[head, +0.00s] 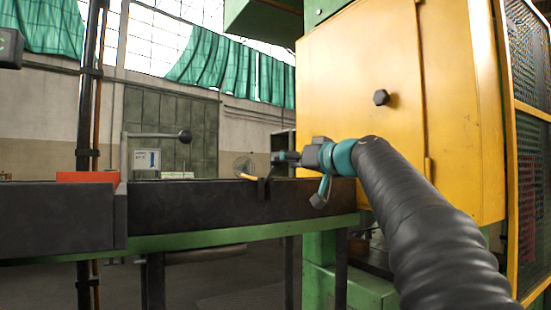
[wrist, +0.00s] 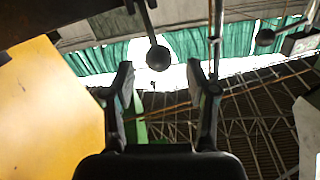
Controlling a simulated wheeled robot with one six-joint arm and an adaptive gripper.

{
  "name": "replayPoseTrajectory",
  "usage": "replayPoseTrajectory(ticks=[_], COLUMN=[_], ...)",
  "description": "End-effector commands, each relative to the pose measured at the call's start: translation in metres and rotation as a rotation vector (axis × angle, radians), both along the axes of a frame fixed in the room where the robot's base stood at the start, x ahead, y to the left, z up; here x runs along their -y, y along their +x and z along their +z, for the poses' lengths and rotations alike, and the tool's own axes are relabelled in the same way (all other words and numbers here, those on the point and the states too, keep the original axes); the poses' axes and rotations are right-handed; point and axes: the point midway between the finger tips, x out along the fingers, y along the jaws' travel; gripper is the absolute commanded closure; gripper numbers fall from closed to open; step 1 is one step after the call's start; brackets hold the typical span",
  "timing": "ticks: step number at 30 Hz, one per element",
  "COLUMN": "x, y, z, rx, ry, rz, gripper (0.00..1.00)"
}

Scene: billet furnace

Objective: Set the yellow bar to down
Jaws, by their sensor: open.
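A short yellow bar (head: 247,177) juts left from a dark bracket (head: 263,189) on the dark rail, sloping slightly up to the left. My gripper (head: 277,158) is just above and right of it in the head view, pointing left. In the wrist view my gripper (wrist: 165,90) is open, with a finger on each side and nothing held between them. A dark ball on a rod (wrist: 158,55) shows beyond the gap between the fingertips. I cannot make out the yellow bar in the wrist view.
A yellow cabinet (head: 350,85) with a dark knob (head: 381,97) stands right of my gripper. The dark rail (head: 190,207) runs along a green beam below my gripper.

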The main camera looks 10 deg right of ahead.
Motion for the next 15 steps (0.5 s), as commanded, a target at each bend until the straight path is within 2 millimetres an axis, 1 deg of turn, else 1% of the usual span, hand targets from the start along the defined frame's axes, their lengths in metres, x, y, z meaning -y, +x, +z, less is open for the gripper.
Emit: replayPoseTrajectory(ticks=[1, 3, 6, 9, 15], x=[-0.006, -0.010, -0.015, -0.018, -0.020], y=[0.008, 0.017, 0.026, 0.032, 0.036], z=[0.001, 0.001, 0.001, 0.000, 0.000], rx=[-0.002, -0.001, -0.001, -0.001, 0.000], ry=[0.000, 0.001, 0.000, 0.000, -0.001], rz=[0.003, 0.002, 0.002, 0.000, -0.001], gripper=[0.43, 0.43, 0.43, 0.43, 0.43])
